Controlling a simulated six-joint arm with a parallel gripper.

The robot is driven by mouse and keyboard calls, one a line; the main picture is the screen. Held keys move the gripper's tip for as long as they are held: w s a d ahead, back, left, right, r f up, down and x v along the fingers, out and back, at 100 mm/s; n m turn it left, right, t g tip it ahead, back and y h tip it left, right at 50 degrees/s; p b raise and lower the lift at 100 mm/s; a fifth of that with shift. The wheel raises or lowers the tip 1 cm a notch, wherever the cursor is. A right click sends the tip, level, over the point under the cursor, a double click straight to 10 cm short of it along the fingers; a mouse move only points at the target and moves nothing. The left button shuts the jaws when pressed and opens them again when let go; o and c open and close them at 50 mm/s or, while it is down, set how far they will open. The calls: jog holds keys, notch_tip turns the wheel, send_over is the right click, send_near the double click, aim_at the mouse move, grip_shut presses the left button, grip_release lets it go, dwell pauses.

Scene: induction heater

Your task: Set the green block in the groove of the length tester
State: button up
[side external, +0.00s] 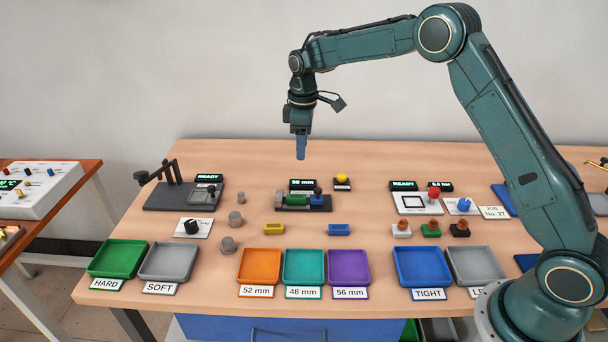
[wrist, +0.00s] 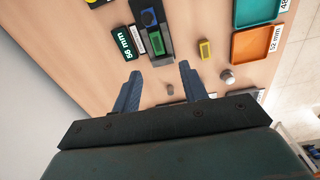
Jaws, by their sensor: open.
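The length tester (side external: 284,206) is a dark fixture at the middle back of the table. The green block (wrist: 157,43) lies in its groove, in line with a blue part (wrist: 148,17); the green block also shows in the side external view (side external: 297,198). The tester's display (wrist: 124,43) reads 56 mm. My gripper (side external: 301,150) is high above the table, over the back of the tester.
Orange (side external: 259,281), teal and purple trays line the front edge. A yellow button (side external: 342,179) is at the tester's back right.

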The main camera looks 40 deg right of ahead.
jog(key=s+a+r+m+t, duration=0.15)
jog(key=s+r+m, duration=0.25)
jog(key=s+r, duration=1.2)
jog(key=s+f+m+t, duration=0.2)
jog(key=s+m+t, duration=0.1)
jog(key=s, duration=2)
jog(key=shift+s+a+f+m+t, duration=0.25)
jog(key=shift+a+m+t, duration=0.1)
jog(key=shift+m, duration=0.25)
jog(key=shift+w, duration=0.1)
